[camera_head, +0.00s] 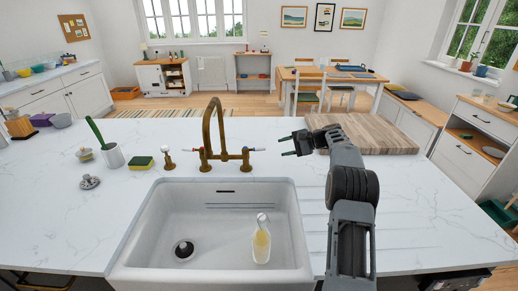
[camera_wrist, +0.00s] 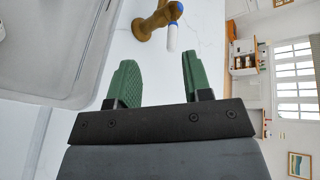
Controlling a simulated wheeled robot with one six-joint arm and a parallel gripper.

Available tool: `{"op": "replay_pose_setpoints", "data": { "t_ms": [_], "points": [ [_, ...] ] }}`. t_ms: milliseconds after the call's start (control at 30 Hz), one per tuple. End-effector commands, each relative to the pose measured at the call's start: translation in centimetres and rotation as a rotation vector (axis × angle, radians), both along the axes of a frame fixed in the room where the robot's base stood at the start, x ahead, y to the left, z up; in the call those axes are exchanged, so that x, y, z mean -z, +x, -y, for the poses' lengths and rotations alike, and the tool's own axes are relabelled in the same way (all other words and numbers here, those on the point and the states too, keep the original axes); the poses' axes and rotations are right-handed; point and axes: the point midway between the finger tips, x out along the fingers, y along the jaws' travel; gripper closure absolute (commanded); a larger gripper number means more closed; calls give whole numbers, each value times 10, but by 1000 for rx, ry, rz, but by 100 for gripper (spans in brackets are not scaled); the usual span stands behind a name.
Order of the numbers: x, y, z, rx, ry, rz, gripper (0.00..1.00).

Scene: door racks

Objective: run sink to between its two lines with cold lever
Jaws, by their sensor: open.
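The white sink (camera_head: 150,235) is set in the counter; no water shows in it. Two dark lines (camera_head: 238,206) run across its back wall. The brass tap (camera_head: 212,125) stands behind the sink. The other lever (camera_head: 190,150) points left. My gripper (camera_head: 284,145) is open and empty, just right of the cold lever and apart from it. In the wrist view the lever lies beyond the gap between my green fingertips (camera_wrist: 158,65).
A soap bottle (camera_head: 262,243) stands in the sink, right of the dark drain (camera_head: 184,250). A metal plug-like piece (camera_head: 89,182), a sponge (camera_head: 141,163) and a brush pot (camera_head: 112,156) are on the left counter. A wooden board (camera_head: 375,133) lies behind my arm.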

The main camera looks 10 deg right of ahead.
Motion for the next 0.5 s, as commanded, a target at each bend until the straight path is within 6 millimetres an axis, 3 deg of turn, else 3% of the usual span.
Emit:
{"op": "replay_pose_setpoints", "data": {
  "t_ms": [100, 267, 500],
  "points": [
    [10, 11, 18, 20, 86, 13, 55],
    [17, 17, 31, 31, 153, 27, 55],
    [22, 27, 17, 33, 179, 34, 55]
  ]
}}
